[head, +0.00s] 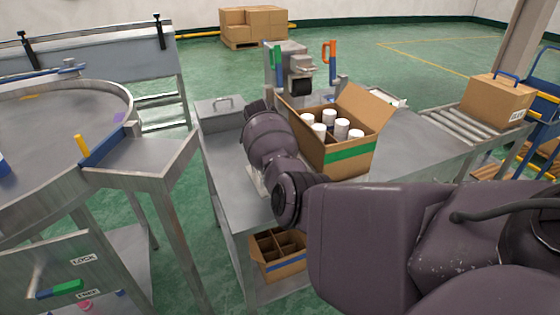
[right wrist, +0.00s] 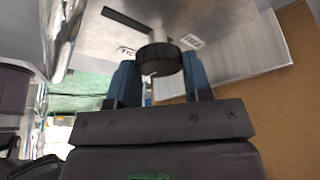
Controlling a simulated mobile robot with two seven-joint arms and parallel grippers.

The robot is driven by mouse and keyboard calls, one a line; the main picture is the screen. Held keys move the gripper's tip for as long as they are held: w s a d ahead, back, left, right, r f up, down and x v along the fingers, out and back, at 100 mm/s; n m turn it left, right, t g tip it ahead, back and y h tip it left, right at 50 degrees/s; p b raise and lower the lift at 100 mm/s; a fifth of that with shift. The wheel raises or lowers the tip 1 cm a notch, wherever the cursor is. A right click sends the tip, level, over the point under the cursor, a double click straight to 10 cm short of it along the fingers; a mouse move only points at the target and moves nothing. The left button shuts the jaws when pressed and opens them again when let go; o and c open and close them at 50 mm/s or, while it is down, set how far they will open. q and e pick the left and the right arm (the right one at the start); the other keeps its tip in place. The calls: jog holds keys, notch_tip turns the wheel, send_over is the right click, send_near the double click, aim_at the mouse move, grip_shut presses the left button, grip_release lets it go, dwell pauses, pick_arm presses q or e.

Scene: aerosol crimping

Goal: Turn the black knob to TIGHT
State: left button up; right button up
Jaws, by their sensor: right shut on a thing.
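The black knob (right wrist: 160,60) is in the right wrist view, on a grey metal panel with small white labels on either side. My right gripper (right wrist: 160,82) has its two blue fingers on either side of the knob and is shut on it. The label lettering is too small and slanted to read surely, and I cannot make out the knob's pointer. In the head view my right arm reaches from the lower right across the bench toward the crimping machine (head: 291,62); the right gripper and knob are hidden there. My left gripper is not in view.
An open carton (head: 345,160) of white-capped cans stands on the steel bench beside my right arm. A grey metal box (head: 220,115) is at its left. A divided carton (head: 282,262) sits on the lower shelf. A roller conveyor (head: 455,120) holds a closed carton (head: 497,101) at right.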

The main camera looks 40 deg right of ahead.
jog(key=o, duration=0.9)
jog(key=shift+v, duration=5.4)
